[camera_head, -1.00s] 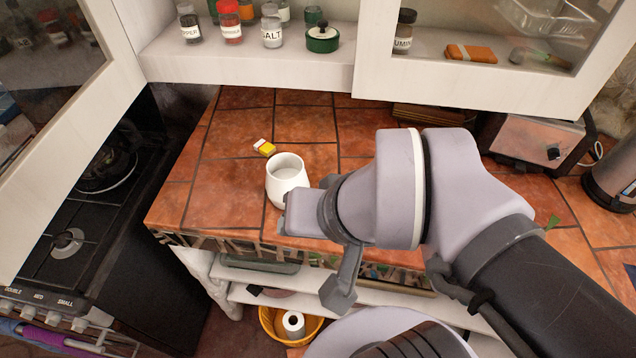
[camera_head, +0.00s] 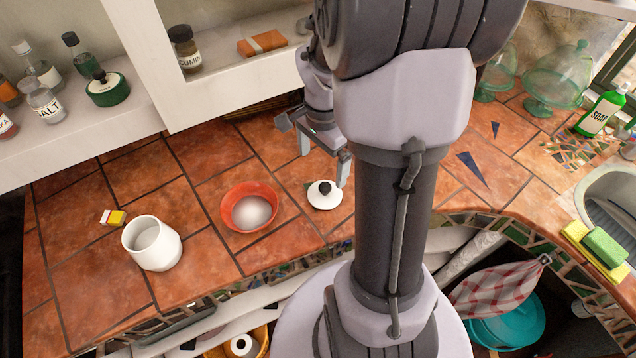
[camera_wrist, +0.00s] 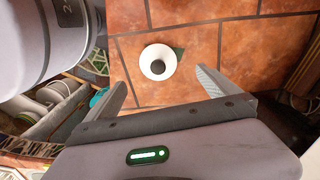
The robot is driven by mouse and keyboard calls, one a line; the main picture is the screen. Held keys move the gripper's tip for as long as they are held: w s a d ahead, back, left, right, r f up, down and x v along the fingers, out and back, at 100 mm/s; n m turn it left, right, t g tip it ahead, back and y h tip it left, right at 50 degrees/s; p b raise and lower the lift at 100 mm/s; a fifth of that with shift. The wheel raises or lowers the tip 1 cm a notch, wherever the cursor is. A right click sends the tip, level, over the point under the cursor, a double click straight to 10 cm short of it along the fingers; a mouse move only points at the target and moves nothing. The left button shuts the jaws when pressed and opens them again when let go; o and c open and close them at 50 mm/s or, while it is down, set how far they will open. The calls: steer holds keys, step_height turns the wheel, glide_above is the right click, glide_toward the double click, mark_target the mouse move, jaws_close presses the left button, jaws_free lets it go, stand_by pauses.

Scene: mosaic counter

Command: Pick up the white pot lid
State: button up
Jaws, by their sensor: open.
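The white pot lid (camera_head: 324,194) is a small round white disc with a black knob. It lies on the terracotta tile counter to the right of the orange bowl. It also shows in the wrist view (camera_wrist: 159,62), ahead of my fingertips and between their lines. My gripper (camera_head: 325,166) is open and empty, above the counter close behind the lid in the head view. In the wrist view, its two fingers (camera_wrist: 164,82) are spread wide, with nothing between them. Neither finger appears to touch the lid.
An orange bowl (camera_head: 250,207) with something white inside stands left of the lid. Cabinets with a cumin jar (camera_head: 184,48) overhang the back. The counter's front edge is close to the lid.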

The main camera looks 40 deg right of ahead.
mark_target(325, 186)
steer(key=f+b, duration=0.1)
steer(key=f, duration=0.2)
steer(key=f+b, duration=0.1)
steer(key=f, duration=0.3)
steer(key=f+b, duration=0.2)
steer(key=f, duration=0.2)
steer(key=shift+s+d, duration=0.25)
steer(key=shift+d, duration=0.05)
steer(key=shift+r, duration=0.15)
steer(key=c, duration=1.3)
